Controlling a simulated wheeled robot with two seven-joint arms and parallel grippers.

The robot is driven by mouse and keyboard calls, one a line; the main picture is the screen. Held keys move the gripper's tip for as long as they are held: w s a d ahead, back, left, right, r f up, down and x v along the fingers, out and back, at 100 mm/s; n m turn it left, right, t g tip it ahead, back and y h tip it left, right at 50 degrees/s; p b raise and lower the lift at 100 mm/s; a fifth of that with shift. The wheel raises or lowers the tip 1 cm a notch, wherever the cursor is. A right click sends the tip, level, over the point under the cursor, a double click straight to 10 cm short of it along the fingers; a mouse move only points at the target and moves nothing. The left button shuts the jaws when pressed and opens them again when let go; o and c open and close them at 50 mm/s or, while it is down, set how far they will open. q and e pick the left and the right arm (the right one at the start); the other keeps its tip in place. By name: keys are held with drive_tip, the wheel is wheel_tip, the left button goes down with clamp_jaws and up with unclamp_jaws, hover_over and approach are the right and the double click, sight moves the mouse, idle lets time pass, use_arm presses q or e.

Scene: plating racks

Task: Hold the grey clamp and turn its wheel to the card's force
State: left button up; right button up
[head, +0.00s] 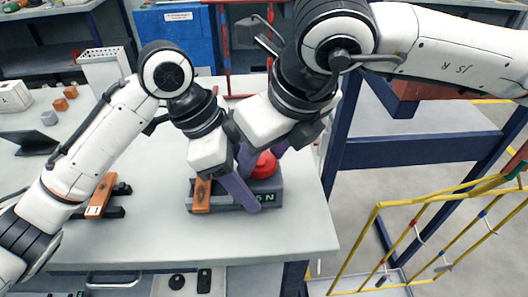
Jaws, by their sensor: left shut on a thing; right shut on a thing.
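The grey clamp (275,189), a low dark grey block, sits near the table's right front edge. Its red wheel (264,166) is on top, partly covered by my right gripper. A green readout on its front is partly hidden; an "N" shows, but the number is unclear. My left gripper (236,190) reaches down onto the clamp's left part and is shut on it, with one purple finger across the front. An orange bar (202,196) stands beside that finger. My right gripper (263,157) comes from above, its purple fingers shut around the wheel. I cannot make out the card.
An orange piece with black feet (101,194) lies on the table (150,235) at left. Small orange and grey blocks, a white box (14,98) and a white perforated holder (104,70) are farther back. A yellow rack (420,235) stands right of the table. The front middle is clear.

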idle(0.6)
drive_tip(key=o, duration=0.9)
drive_tip(key=shift+o, duration=0.8)
drive_tip(key=shift+s+a, duration=0.15)
drive_tip(key=v, duration=0.8)
drive_tip(key=shift+d, duration=0.25)
